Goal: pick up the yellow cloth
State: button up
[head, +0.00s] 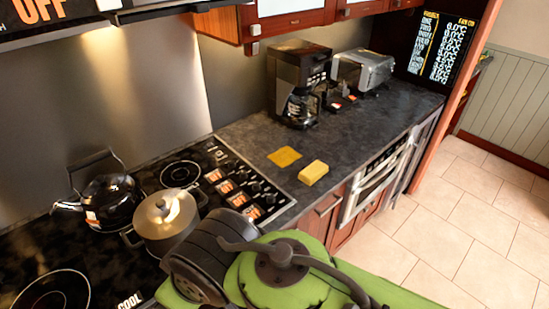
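A flat, thin yellow square, which looks like the yellow cloth (284,157), lies on the dark countertop (345,150) just right of the cooktop. A thicker yellow block like a sponge (313,173) lies close to its right and a little nearer to me. Green and dark grey parts of my own body fill the bottom middle of the head view. I cannot see my gripper's fingers in this view, so where it is relative to the cloth does not show.
A black cooktop (235,195) holds a steel pot (167,222) and a black kettle (110,200) at the left. A coffee maker (299,85) and a toaster (364,69) stand behind the cloth. Upper cabinets hang above; tiled floor (450,225) is clear at the right.

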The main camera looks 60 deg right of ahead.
aim_at(313, 173)
jog(key=z, duration=2.4)
jog(key=i+l+u, duration=0.15)
jog(key=u, duration=0.35)
jog(key=i+l+u, duration=0.15)
jog(key=l+u, duration=0.3)
jog(key=i+l+u, duration=0.1)
jog(key=u, duration=0.4)
jog(key=l+u, duration=0.75)
jog(key=u, duration=0.2)
jog(key=k+l+u, duration=0.15)
jog(key=u, duration=0.35)
jog(key=k+l+u, duration=0.15)
jog(key=l+u, duration=0.35)
jog(key=k+l+u, duration=0.1)
jog(key=u, duration=0.4)
jog(key=k, duration=0.05)
